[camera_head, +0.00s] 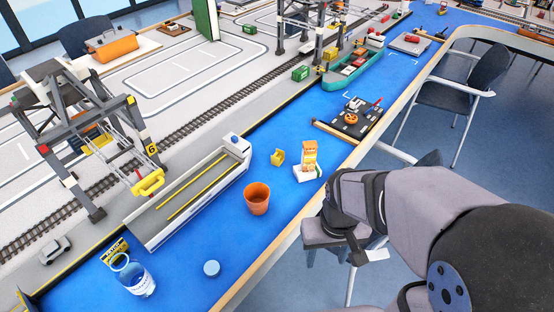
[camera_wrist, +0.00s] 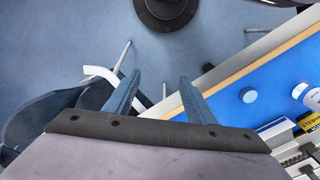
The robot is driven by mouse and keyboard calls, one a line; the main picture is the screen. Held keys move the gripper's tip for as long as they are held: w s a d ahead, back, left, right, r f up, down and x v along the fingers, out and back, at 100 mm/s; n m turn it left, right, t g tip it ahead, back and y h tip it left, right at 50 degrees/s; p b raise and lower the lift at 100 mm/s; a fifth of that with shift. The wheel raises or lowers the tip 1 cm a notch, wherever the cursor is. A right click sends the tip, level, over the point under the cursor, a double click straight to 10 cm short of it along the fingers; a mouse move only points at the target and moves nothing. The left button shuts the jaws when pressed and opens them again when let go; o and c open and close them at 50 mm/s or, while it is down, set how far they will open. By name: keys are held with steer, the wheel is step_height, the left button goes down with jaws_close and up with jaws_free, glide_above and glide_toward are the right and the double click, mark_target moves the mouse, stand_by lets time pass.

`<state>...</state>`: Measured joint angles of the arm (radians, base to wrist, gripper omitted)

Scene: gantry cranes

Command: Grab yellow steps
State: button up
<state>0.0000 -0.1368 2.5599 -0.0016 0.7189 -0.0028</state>
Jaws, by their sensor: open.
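The small yellow steps (camera_head: 278,157) stand on the blue table surface (camera_head: 226,283) in the head view, between the white ship's end and the orange-and-white box. They do not show in the wrist view. My gripper (camera_wrist: 155,84) shows two blue-grey fingers spread apart with nothing between them. It points down over the floor, beside the table's wooden edge. In the head view my arm is right of the table, and the gripper is apart from the steps.
A blue round lid (camera_head: 211,268) and a clear bottle (camera_head: 138,280) are nearer. A chair (camera_head: 459,98) stands beyond the edge.

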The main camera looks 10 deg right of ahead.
step_height(320, 180, up, 5)
steer(key=n+t+h+b, duration=0.9)
steer(key=n+b, duration=0.9)
steer(key=n, duration=1.1)
glide_above(280, 152)
steer(key=s+a, duration=0.3)
steer(key=s, duration=0.1)
step_height(280, 152, down, 10)
steer(key=t+y, duration=0.2)
steer(key=shift+w+d+f, duration=0.1)
steer(key=shift+d+f, duration=0.05)
steer(key=shift+f, duration=0.9)
steer(key=shift+w+d+f, duration=0.1)
steer(key=shift+f, duration=0.95)
step_height(280, 152, down, 3)
steer(key=shift+w+d+f+h, duration=0.1)
steer(key=shift+w+d+h, duration=0.05)
steer(key=shift+h, duration=0.15)
steer(key=shift+x, duration=0.95)
steer(key=shift+w+d, duration=0.1)
steer(key=shift+w, duration=0.2)
